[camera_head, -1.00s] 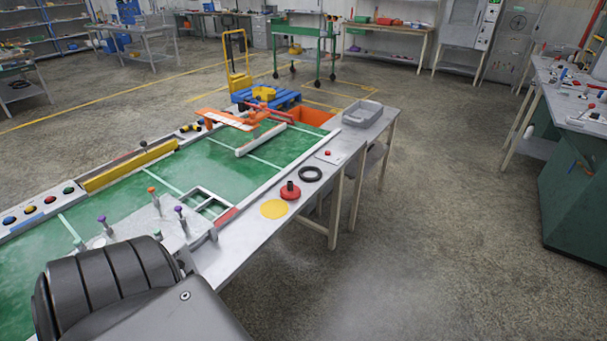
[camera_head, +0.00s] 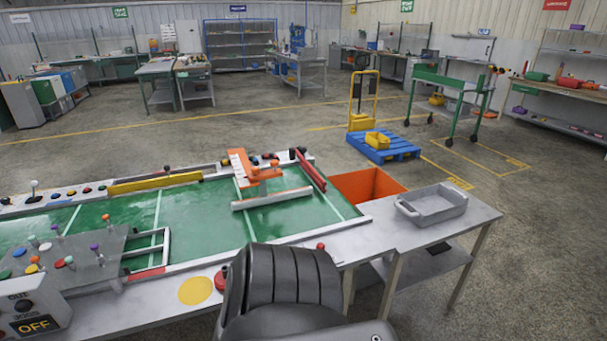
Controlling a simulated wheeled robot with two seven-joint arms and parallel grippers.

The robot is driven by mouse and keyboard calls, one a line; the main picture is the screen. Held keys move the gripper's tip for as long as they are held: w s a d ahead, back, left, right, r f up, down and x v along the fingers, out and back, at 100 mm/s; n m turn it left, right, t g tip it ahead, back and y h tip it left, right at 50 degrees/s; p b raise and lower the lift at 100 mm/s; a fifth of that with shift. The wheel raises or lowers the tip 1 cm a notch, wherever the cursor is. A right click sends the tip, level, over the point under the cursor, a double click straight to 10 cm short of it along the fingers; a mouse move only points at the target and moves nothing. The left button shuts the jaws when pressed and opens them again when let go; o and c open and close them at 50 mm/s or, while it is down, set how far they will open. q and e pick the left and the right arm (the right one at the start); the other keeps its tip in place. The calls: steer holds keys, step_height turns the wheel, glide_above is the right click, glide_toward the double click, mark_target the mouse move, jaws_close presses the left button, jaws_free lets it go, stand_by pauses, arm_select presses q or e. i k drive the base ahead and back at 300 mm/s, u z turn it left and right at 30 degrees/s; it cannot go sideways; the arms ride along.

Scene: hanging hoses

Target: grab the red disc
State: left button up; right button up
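The red disc (camera_head: 220,281) lies on the grey front edge of the table, just right of a flat yellow disc (camera_head: 195,290). Only its left edge shows. A dark grey link of my own arm hides the rest, including the black knob seen on it earlier. Neither of my grippers is in view, so I cannot see how they stand relative to the disc.
The green-topped table (camera_head: 200,222) holds a white bar (camera_head: 272,199), an orange fixture (camera_head: 243,168) and knobbed pegs at left. A grey tray (camera_head: 432,204) stands on its right end. Floor at right is clear.

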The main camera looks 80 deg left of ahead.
mark_target(219, 279)
steer(key=i, duration=1)
steer(key=u, duration=2.75)
